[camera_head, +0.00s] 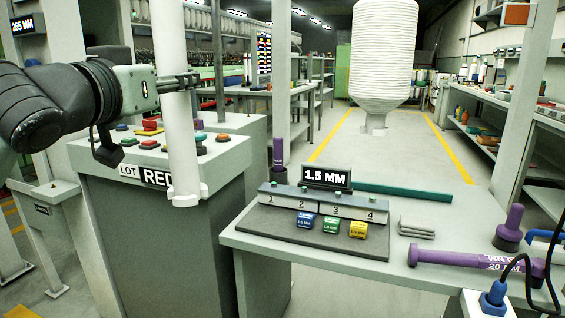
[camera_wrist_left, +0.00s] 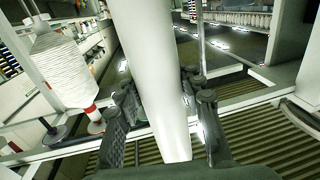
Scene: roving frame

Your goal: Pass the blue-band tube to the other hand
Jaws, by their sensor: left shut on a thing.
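A long white tube (camera_head: 180,130) hangs nearly upright at the left of the head view, with a small flange at its lower end. No blue band shows on the part I can see. My left gripper (camera_head: 178,83) comes in from the left and is shut on the tube's upper part. In the left wrist view the white tube (camera_wrist_left: 155,65) runs between the two fingers of my left gripper (camera_wrist_left: 163,112). The tube's top is cut off in the head view. My right gripper is in neither view.
A grey cabinet (camera_head: 160,230) with coloured buttons stands behind the tube. A bench (camera_head: 300,255) at right carries a 1.5 MM display (camera_head: 327,178), a numbered rack (camera_head: 322,203), small coloured blocks and a purple tool (camera_head: 465,259). An aisle lies beyond.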

